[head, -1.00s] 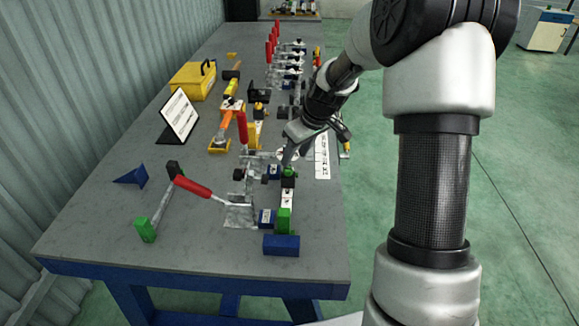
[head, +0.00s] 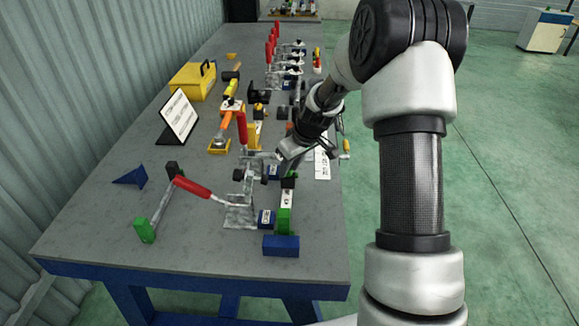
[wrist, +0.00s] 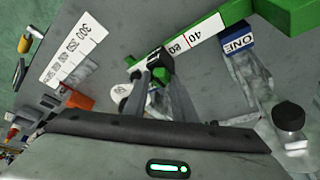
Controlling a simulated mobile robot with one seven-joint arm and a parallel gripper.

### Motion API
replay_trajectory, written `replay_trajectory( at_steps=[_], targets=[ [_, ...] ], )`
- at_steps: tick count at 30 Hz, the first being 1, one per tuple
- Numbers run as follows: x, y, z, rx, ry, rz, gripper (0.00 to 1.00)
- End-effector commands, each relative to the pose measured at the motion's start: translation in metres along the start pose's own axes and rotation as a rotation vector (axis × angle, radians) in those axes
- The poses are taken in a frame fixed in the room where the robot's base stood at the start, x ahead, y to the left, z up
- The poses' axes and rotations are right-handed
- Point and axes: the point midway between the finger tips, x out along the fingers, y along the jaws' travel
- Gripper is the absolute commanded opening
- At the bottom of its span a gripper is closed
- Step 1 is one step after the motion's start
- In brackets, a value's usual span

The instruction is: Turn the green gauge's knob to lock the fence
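The green gauge (head: 285,217) lies along the right side of the bench, with a green block at its near end and a white scale strip. In the wrist view its green bar and scale (wrist: 195,40) run diagonally across the top. A dark part with a bit of green (wrist: 136,59), probably the knob area, shows at the lower left end of the scale. My gripper (head: 286,160) is low over the far end of the gauge and hides much of the knob. In the wrist view my gripper's fingers (wrist: 152,70) reach this dark part; their gap and contact are unclear.
A toggle clamp with a red handle (head: 192,187) stands left of the gauge, and a blue block (head: 281,246) lies at its near end. More red-handled clamps (head: 270,62) line the far side.

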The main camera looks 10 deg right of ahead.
Motion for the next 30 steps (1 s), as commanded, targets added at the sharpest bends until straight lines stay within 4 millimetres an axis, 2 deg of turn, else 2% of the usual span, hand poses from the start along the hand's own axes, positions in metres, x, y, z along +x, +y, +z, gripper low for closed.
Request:
replay_trajectory(
  at_steps=[7,14,30],
  targets=[
    [-0.0001,-0.0004,0.0000,0.012,0.000,0.006,0.02],
    [-0.0004,-0.0015,-0.0005,0.095,0.000,0.042,0.02],
    [-0.0022,-0.0061,-0.0032,0.530,-0.001,0.225,0.02]
  ],
)
